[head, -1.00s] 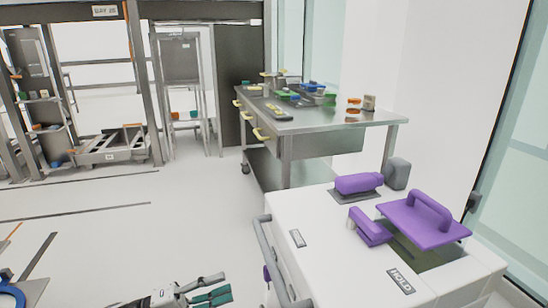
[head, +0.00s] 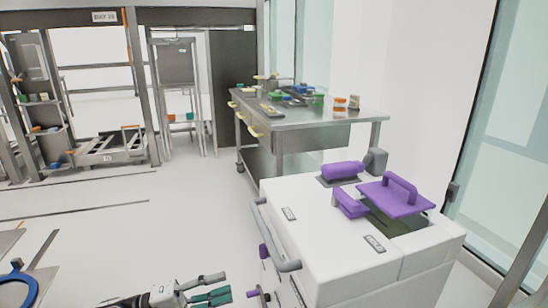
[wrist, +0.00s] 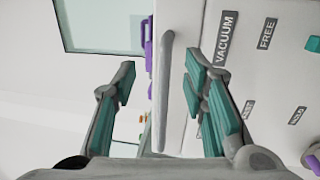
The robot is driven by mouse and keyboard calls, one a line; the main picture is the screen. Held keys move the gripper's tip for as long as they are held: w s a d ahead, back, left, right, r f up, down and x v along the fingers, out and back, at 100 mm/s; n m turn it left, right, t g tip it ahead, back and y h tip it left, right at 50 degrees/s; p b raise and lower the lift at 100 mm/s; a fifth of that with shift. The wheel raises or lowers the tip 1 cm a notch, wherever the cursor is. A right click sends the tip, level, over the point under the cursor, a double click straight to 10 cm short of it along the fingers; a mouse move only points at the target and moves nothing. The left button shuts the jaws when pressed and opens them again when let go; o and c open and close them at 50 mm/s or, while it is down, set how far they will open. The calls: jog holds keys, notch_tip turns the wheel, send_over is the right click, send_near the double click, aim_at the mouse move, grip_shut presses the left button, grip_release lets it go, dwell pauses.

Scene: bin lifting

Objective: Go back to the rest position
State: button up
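My gripper (head: 208,288) is at the bottom of the head view, left of the white cabinet (head: 300,222). In the wrist view my gripper (wrist: 165,85) has its two teal-padded fingers spread wide apart, with nothing between the pads. The cabinet's grey handle bar (wrist: 165,85) shows behind the gap between the fingers. I cannot tell the exact distance from the fingers to the bar.
Purple-handled items, including a lid (head: 397,198), sit on the cabinet top. A purple knob (head: 254,293) sticks out from its side near my gripper. A steel cart (head: 345,117) stands behind.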

jog(key=d+r+m+g+y, duration=0.1)
jog(key=d+r+g+y, duration=0.3)
jog(key=d+r, duration=0.4)
jog(key=d+r+m+g+y, duration=0.1)
jog(key=d+r+g+y, duration=0.35)
jog(key=d, duration=0.65)
jog(key=s+d+r+y, duration=0.6)
jog(key=s+d+r, duration=0.3)
jog(key=s+d, duration=0.1)
jog(key=s+d+f+m+t+y, duration=0.1)
jog(key=s+t+y, duration=0.1)
jog(key=s, duration=0.8)
jog(key=s+d+f+t+y, duration=0.1)
jog(key=s+d+t+y, duration=0.15)
jog(key=s, duration=0.85)
notch_tip(320, 180, up, 26)
jog(key=t+p, duration=0.3)
jog(key=p, duration=2.1)
jog(key=shift+w+a, duration=0.15)
jog(key=shift+w, duration=0.1)
jog(key=shift+r, duration=0.1)
